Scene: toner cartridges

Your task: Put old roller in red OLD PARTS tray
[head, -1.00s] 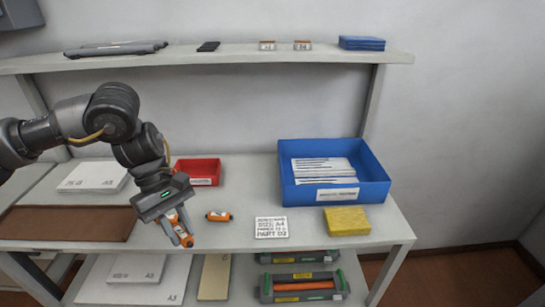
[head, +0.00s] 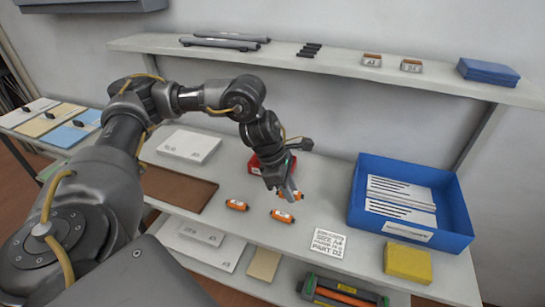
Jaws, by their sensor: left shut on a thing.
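My left gripper (head: 284,189) is shut on a small orange roller (head: 297,196), with its fingers covering part of it. It holds the roller above the bench, in front of the red tray. The red tray (head: 255,167) stands at the back of the bench, largely hidden behind my left gripper; its label does not show. Two more orange rollers with white labels lie on the bench: one (head: 237,205) to the left and one (head: 282,216) just in front of the gripper. My right gripper is out of view.
A blue bin (head: 456,212) with white sheets stands at right, a yellow block (head: 407,263) and a printed card (head: 328,242) in front of it. A brown mat (head: 178,188) and white paper stack (head: 189,146) lie left. A shelf (head: 330,70) runs above the bench.

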